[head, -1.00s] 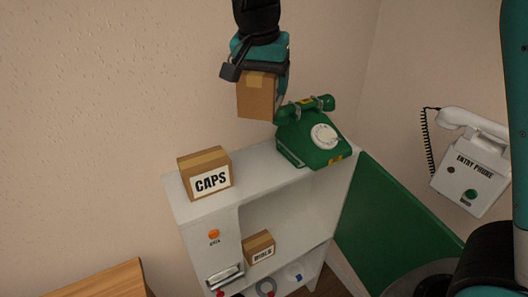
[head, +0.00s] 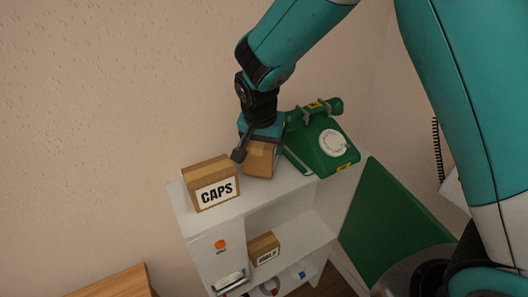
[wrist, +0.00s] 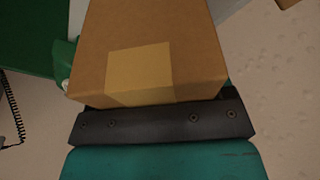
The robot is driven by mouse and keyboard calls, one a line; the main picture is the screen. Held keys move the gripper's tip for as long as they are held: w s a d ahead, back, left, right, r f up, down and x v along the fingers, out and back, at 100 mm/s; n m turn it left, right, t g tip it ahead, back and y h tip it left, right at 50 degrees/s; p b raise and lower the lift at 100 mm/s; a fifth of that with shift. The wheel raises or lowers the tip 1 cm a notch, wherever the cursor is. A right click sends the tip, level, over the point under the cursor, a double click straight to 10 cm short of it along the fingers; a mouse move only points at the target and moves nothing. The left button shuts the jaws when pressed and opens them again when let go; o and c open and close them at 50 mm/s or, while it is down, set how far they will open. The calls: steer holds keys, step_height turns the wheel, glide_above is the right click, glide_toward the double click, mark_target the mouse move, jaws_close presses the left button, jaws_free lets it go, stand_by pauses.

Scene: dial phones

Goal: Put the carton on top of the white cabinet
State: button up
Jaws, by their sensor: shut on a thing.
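My gripper (head: 262,140) is shut on a plain brown carton (head: 260,160) with a strip of lighter tape. In the head view the carton is at the top of the white cabinet (head: 259,198), between the CAPS box and the green phone. I cannot tell whether its underside touches the cabinet top. In the wrist view the carton (wrist: 150,50) fills the upper middle, against the dark gripper bar (wrist: 160,122). The gripper hides the carton's upper part in the head view.
A box marked CAPS (head: 211,184) stands to the left on the cabinet top, close to the carton. A green dial phone (head: 320,142) stands to the right. A smaller box (head: 264,248) sits on the shelf below. A green panel (head: 390,220) is beside the cabinet.

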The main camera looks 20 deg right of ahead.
steer(key=shift+f+p, duration=0.5)
steer(key=shift+f, duration=1.65)
steer(key=o, duration=1.1)
steer(key=shift+f, duration=0.1)
steer(key=b+v, duration=0.2)
steer(key=v, duration=1)
steer(key=shift+b, duration=0.4)
steer(key=s+r+n+g+y, duration=0.1)
steer(key=s+r+n+y, duration=0.1)
steer(key=s+n, duration=0.5)
steer(key=s+r+n+g+y, duration=0.1)
steer(key=s+r+n+y, duration=0.2)
steer(key=s, duration=1.4)
steer(key=a+n, duration=0.1)
steer(key=n, duration=0.3)
steer(key=shift+s+r+y, duration=0.2)
steer(key=shift+r+y, duration=0.05)
steer(key=shift+y, duration=0.15)
